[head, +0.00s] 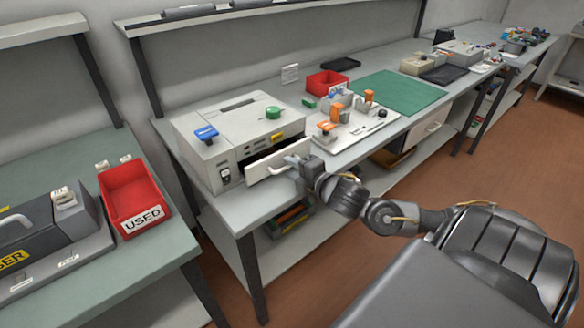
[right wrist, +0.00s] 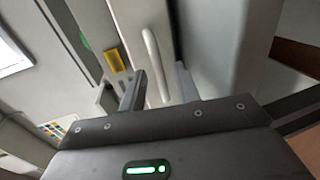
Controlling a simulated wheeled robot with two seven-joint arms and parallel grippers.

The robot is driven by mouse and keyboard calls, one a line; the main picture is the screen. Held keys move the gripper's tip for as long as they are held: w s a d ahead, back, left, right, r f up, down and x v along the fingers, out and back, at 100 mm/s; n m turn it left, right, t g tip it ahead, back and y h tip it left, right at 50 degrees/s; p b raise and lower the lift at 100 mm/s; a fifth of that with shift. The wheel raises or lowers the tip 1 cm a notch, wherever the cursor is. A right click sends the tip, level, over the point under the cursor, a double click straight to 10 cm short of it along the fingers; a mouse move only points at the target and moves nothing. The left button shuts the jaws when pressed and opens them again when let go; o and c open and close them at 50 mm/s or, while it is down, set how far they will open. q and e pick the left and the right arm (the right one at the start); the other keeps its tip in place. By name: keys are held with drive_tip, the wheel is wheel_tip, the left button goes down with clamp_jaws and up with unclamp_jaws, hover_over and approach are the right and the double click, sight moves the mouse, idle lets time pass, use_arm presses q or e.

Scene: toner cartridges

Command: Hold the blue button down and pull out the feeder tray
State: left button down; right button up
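The grey machine (head: 228,138) stands on the near end of the long bench. Its blue button (head: 205,133) is on top at the left, with nothing on it. The feeder tray (head: 262,171) is a white panel low on the machine's front, with a dark gap above it. My right gripper (head: 299,163) is at the right part of the tray front, by the tray's handle. In the right wrist view the pale handle (right wrist: 153,60) runs between the two fingers (right wrist: 160,88), with gaps beside it. My left gripper is not in view.
A green button (head: 273,112) is also on the machine's top. Right of it are a white board (head: 352,132) with orange-handled parts, a red bin (head: 326,82) and a green mat (head: 400,95). A red USED bin (head: 133,198) stands on the left bench. Open floor lies before the bench.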

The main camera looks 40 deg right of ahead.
drive_tip(key=shift+w, duration=0.3)
drive_tip(key=shift+c, duration=0.3)
clamp_jaws()
